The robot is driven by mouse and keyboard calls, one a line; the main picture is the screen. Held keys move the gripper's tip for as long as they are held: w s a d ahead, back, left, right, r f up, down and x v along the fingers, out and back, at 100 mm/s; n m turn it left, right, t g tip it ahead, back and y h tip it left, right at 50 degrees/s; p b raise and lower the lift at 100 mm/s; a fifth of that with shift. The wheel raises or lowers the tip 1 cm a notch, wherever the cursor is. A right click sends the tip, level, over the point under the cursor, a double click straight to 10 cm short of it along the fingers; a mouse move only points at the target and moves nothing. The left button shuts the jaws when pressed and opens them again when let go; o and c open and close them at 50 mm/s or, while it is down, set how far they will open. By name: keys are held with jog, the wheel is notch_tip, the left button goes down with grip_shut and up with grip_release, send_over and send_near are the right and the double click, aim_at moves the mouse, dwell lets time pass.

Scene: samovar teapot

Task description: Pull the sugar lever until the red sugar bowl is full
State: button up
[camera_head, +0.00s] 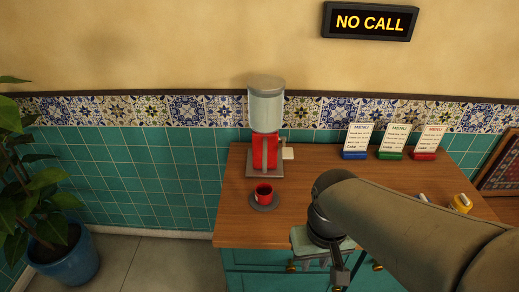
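A dispenser with a red body (265,152) and a pale, see-through container (266,110) on top stands at the back left of the wooden counter. A thin grey upright part, perhaps the lever (282,152), shows at its right side. The red bowl (264,198) stands upright in front of the dispenser, on a grey saucer (264,207). Its inside looks dark; the contents are too small to tell. My gripper (320,263) is at the counter's front edge, to the right of and nearer than the bowl, touching neither bowl nor dispenser. Its fingers are small and partly hidden by my arm.
Blue (359,141), green (394,141) and red (428,142) menu stands line the back of the wooden counter (236,225). A yellow object (460,203) lies at the right. A "NO CALL" sign (370,21) hangs above. A potted plant (62,250) stands on the left floor.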

grip_shut()
dwell(1.4)
